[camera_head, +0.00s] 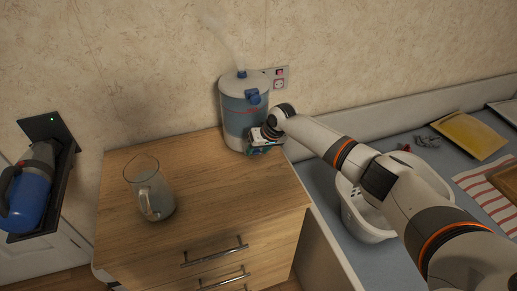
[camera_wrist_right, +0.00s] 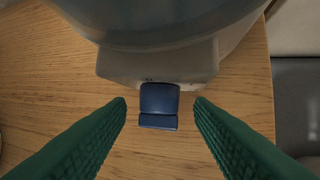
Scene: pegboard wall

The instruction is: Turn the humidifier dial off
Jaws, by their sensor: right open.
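The humidifier (camera_head: 234,104) stands at the back of the wooden cabinet top, against the wall, with faint mist rising from its top. Its body is translucent grey with a white lid and a blue part near the top. In the right wrist view the humidifier's base (camera_wrist_right: 160,62) has a dark blue dial (camera_wrist_right: 159,105) on its front. My right gripper (camera_head: 264,142) is at the humidifier's lower front. In the right wrist view its green fingers (camera_wrist_right: 160,112) are open, one on each side of the dial, with gaps to both. My left gripper is not in view.
A glass pitcher (camera_head: 154,196) stands on the cabinet top (camera_head: 215,205) at the left. A wall socket (camera_head: 279,82) is behind the humidifier. A white basin (camera_head: 358,215) sits on the counter under my right arm. A blue device (camera_head: 28,195) hangs at the far left.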

